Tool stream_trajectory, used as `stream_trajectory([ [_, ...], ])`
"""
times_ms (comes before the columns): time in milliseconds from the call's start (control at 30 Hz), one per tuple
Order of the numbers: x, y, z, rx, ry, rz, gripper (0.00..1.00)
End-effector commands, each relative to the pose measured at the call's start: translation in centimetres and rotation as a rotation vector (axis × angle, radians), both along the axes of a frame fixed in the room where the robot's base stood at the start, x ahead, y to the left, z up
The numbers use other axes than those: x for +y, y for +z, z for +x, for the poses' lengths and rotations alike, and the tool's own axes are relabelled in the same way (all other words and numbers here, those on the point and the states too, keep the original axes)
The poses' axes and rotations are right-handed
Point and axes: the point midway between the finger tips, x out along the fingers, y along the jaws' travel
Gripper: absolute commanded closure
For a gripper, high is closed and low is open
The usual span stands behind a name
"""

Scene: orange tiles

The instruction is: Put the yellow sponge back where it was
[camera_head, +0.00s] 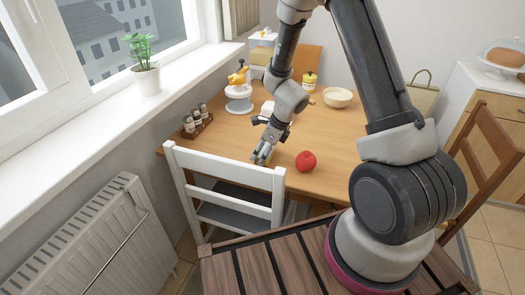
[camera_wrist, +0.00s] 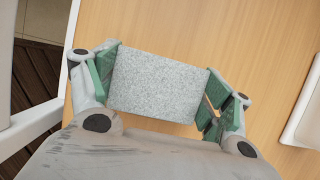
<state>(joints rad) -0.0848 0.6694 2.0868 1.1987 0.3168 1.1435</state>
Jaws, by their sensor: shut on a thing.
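My gripper (camera_head: 262,154) is low over the near left edge of the wooden table (camera_head: 235,147), just behind the white chair. In the wrist view my gripper (camera_wrist: 162,84) is shut on a block-shaped sponge (camera_wrist: 157,88), with green finger pads against its left and right sides. The face of the sponge towards the wrist camera is light grey and speckled; no yellow shows clearly there. In the head view the sponge is mostly hidden by the fingers. I cannot tell whether it touches the table.
A red round fruit (camera_head: 306,161) lies right of my gripper. A white scale (camera_head: 239,101) and spice jars (camera_head: 197,122) stand on the left side. A bowl (camera_head: 338,97) and yellow jar (camera_head: 310,79) stand farther back. The white chair (camera_head: 225,174) borders the near edge.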

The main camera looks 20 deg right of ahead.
Motion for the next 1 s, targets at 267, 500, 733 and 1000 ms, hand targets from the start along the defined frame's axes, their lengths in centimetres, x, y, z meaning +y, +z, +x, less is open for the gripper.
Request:
stream_trajectory([
  [267, 0.0, -0.2, 0.0, 0.000, -0.001, 0.000, 0.51],
  [500, 0.0, -0.2, 0.0, -0.001, 0.000, 0.001, 0.00],
  [733, 0.0, -0.2, 0.0, 0.000, 0.000, 0.000, 0.00],
  [1000, -0.7, 2.5, -0.5, -0.004, 0.002, 0.001, 0.00],
])
